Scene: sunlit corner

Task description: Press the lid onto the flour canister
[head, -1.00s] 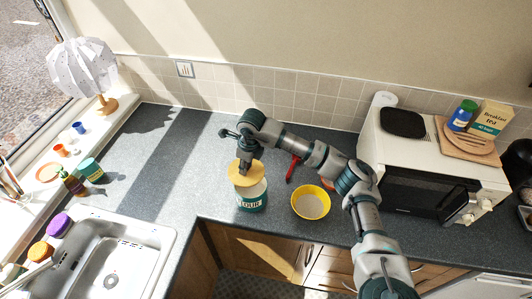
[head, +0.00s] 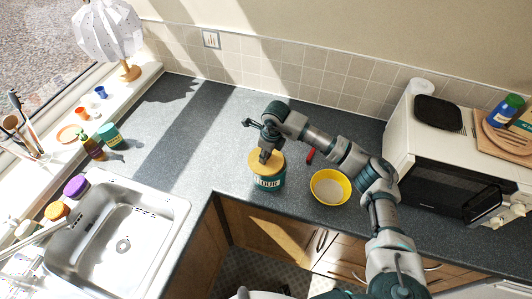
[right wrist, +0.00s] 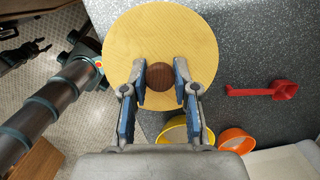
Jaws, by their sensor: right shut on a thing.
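The flour canister (head: 269,183), teal and labelled, stands upright near the counter's front edge. A round yellow wooden lid (head: 277,162) lies over its top, seemingly level; I cannot tell whether it is fully seated. My right gripper (head: 265,153) is above the lid. In the right wrist view, my right gripper (right wrist: 160,84) is shut on the dark brown knob (right wrist: 160,77) of the lid (right wrist: 130,40), which hides the canister. A dark gripper-like part of mine, probably my left gripper (right wrist: 20,54), shows at the left edge; its jaws are unclear.
A yellow bowl (head: 330,187) stands right of the canister, with a red scoop (head: 310,156) behind. An orange bowl (right wrist: 237,140) shows in the right wrist view. The sink (head: 125,230) is left, the microwave (head: 440,180) right. Counter left of the canister is clear.

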